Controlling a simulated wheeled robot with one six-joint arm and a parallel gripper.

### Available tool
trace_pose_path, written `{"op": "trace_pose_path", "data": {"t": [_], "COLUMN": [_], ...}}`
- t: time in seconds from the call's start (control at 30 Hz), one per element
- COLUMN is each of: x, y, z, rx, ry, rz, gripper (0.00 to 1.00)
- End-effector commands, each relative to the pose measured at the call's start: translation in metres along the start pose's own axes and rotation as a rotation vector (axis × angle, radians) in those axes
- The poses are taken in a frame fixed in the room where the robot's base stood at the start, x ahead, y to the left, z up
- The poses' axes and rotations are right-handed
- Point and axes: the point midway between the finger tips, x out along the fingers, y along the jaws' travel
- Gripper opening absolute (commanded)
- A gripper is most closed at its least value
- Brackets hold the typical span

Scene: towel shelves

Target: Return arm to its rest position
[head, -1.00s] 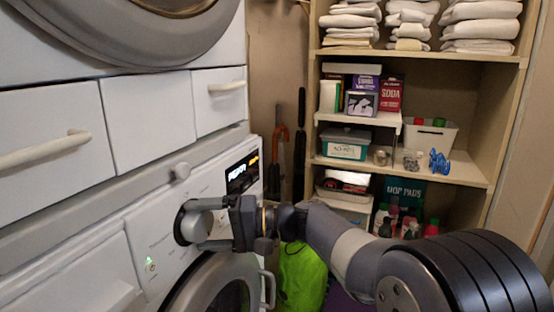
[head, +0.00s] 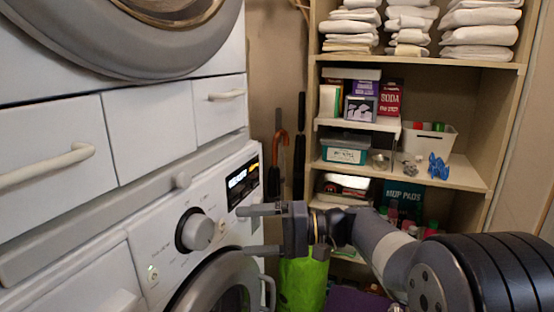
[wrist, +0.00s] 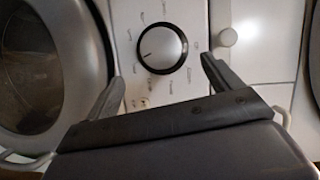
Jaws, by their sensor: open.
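My gripper (head: 262,230) is open and empty in the head view, its two fingers pointing left toward the washer's control panel. The round dial (head: 195,230) on that panel is to the left of the fingertips, apart from them. In the wrist view the dial (wrist: 162,48) shows beyond and between the two spread fingers (wrist: 160,85), with a dark pointer line on its face. My arm reaches in from the lower right of the head view.
The washer (head: 150,250) with its round door and a lit display (head: 242,182) fills the left. Drawers (head: 150,130) and another machine sit above. Shelves (head: 455,175) with towels (head: 480,35), boxes and bins stand at right. A green bag (head: 302,285) is below my gripper.

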Motion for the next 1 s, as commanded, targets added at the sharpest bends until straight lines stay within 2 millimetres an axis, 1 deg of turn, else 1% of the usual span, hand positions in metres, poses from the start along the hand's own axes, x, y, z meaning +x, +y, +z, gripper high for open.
{"op": "trace_pose_path", "data": {"t": [0.03, 0.07, 0.1, 0.13, 0.37, 0.67, 1.0], "x": [-0.009, -0.014, -0.013, -0.004, 0.037, 0.096, 0.094], "y": [-0.001, -0.001, 0.000, 0.001, 0.002, 0.001, -0.001], "z": [-0.001, -0.001, 0.000, 0.001, 0.001, 0.002, 0.001], "rx": [0.001, 0.001, 0.000, -0.001, -0.002, -0.002, -0.466], "ry": [0.005, 0.004, 0.000, -0.005, -0.005, -0.006, 0.000], "rz": [0.000, 0.000, -0.001, -0.001, -0.001, -0.002, 0.191], "gripper": [0.86, 0.86, 0.86, 0.86, 0.86, 0.86, 0.86]}}
